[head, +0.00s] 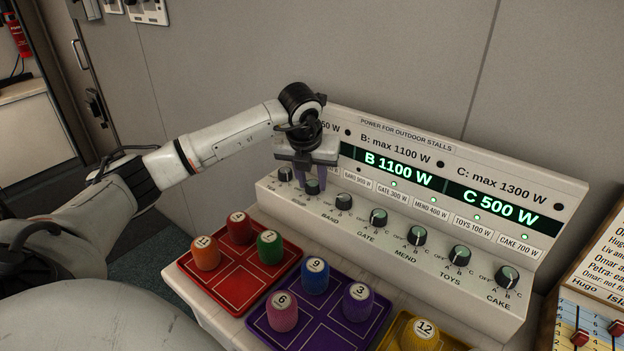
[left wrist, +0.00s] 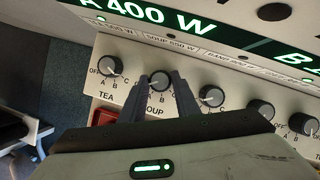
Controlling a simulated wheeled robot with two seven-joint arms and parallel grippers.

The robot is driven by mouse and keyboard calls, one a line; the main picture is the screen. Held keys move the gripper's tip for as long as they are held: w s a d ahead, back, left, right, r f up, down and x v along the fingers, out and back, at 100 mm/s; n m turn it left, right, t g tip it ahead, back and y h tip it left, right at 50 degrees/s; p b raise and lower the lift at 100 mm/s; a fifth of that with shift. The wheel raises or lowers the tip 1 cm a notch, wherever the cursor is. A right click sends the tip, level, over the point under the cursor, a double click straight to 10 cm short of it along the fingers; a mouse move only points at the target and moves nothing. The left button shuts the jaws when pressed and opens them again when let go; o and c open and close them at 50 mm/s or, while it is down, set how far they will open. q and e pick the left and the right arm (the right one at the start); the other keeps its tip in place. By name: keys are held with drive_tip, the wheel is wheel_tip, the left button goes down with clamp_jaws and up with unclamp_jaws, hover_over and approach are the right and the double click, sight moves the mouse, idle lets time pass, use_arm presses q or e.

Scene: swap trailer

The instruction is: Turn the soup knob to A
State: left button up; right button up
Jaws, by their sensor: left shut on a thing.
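The soup knob (head: 312,187) is a small black dial with a pale face, second from the left on the white panel, above the SOUP label. My left gripper (head: 311,178) reaches down in front of the panel, shut on it. In the left wrist view the soup knob (left wrist: 160,80) sits between the dark fingertips (left wrist: 159,84). The fingers cover parts of its scale, and I cannot tell which letter it points to. My right gripper is not in view.
The tea knob (left wrist: 110,67) and band knob (left wrist: 212,96) flank it closely. Displays read A 400 W (left wrist: 155,18), B 1100 W (head: 397,168) and C 500 W (head: 500,206). Red (head: 240,283) and purple (head: 318,322) trays with numbered pegs stand in front. A slider board (head: 590,300) is at right.

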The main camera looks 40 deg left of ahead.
use_arm(q)
drive_tip(key=shift+n, duration=0.3)
drive_tip(key=n+y, duration=0.1)
drive_tip(key=n, duration=0.2)
drive_tip(key=shift+w+d+g, duration=0.15)
drive_tip(key=shift+g, duration=0.25)
drive_tip(key=shift+n+g+y, duration=0.5)
drive_tip(key=shift+n+g, duration=0.1)
drive_tip(key=shift+n, duration=1.4)
drive_tip(key=o, duration=1)
drive_tip(key=shift+o, duration=0.2)
